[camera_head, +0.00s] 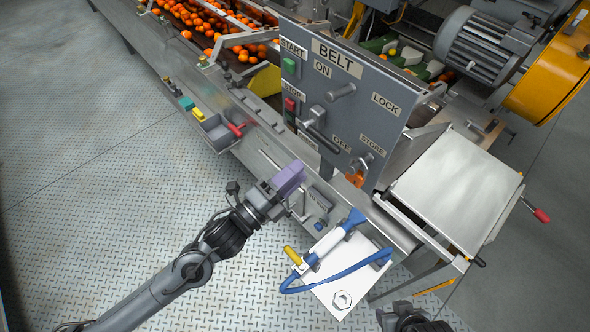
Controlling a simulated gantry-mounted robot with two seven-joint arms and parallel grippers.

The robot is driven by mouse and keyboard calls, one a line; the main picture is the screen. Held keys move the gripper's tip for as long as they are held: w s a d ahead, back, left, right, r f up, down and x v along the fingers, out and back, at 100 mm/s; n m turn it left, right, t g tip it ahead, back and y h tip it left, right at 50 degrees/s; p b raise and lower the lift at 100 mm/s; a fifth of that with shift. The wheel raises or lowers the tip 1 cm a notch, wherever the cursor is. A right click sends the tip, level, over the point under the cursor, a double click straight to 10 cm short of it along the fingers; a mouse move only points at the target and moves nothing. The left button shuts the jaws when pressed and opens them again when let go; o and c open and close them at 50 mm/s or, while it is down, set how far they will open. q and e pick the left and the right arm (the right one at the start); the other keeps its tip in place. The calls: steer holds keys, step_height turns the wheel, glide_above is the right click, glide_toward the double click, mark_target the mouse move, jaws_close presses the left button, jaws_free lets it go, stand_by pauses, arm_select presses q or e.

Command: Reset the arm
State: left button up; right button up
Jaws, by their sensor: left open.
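My left arm comes in from the lower left. Its gripper (292,177), with a lavender block-like end, is held over the front edge of the machine, left of and below the belt control panel (340,88). The gripper is open, and I see nothing held in it. It looks apart from the panel, though the exact gap is hard to tell. At the bottom edge, right of centre, only a dark piece of my right arm shows; its fingers are not visible.
A white board (340,291) with a blue-and-white hose tool (330,240) lies right of my left gripper. A grey tray (217,131) with a red-handled item is on the ledge. Oranges (205,20) fill the conveyor behind. Open metal floor (90,150) is at left.

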arm_select(q)
steer(key=shift+f, duration=0.1)
steer(key=s+f+n+t+y, duration=0.1)
steer(key=s+f+n+y, duration=0.2)
steer(key=s+f+n, duration=0.3)
steer(key=s+a+f+n+g+y, duration=0.5)
steer(key=s+a+f+n+g, duration=0.15)
steer(key=s+a+n, duration=0.25)
steer(key=s+a+f+n+g+y, duration=0.5)
steer(key=s+a+f+n+y, duration=0.15)
steer(key=s+a+n, duration=0.3)
step_height(320, 180, up, 28)
steer(key=p, duration=2.8)
steer(key=shift+w+h+p, duration=0.15)
steer(key=shift+h+p, duration=0.2)
steer(key=shift+p, duration=0.05)
steer(key=shift+r+n+g, duration=0.1)
steer(key=shift+n+g, duration=0.15)
